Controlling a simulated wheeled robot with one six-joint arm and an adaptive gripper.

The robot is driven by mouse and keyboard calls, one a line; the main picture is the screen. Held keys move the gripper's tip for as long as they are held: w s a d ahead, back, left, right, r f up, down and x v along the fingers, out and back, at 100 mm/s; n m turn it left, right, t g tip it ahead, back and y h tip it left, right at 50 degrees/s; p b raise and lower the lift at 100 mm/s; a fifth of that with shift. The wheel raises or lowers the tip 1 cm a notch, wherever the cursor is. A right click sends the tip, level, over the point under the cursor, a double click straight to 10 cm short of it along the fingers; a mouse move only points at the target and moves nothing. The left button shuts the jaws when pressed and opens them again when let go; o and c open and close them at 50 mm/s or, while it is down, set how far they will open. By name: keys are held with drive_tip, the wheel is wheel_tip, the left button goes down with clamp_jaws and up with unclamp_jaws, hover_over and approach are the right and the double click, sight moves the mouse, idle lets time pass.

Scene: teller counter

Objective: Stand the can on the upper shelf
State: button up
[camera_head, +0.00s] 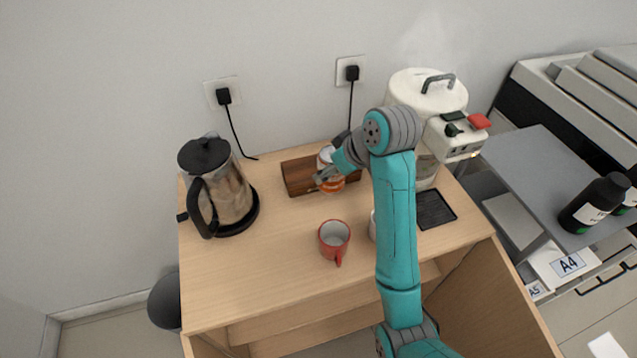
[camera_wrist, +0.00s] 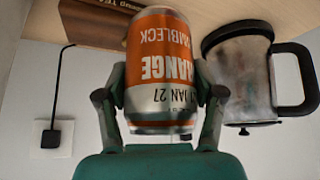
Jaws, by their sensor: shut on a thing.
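The can (camera_head: 331,184) is orange and white with printed text. It also fills the middle of the wrist view (camera_wrist: 160,70), where it appears upside down. My gripper (camera_head: 329,172) is shut around the can's sides, at the back of the wooden counter, by a dark wooden box (camera_head: 297,176). I cannot tell whether the can touches the counter. At the right stands a grey rack, its top shelf (camera_head: 545,170) holding dark bottles and a lower level below it.
A glass-sided kettle (camera_head: 222,195) stands at the left, a red mug (camera_head: 334,238) at the middle front, and a white urn (camera_head: 425,95) behind my arm. A white cup is partly hidden by my arm. The counter (camera_head: 275,270) is clear at front left.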

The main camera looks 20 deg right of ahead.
drive_tip(key=shift+w+f, duration=0.2)
drive_tip(key=shift+w, duration=0.1)
drive_tip(key=shift+f, duration=4.8)
drive_tip(key=shift+f, duration=0.1)
drive_tip(key=o, duration=1.5)
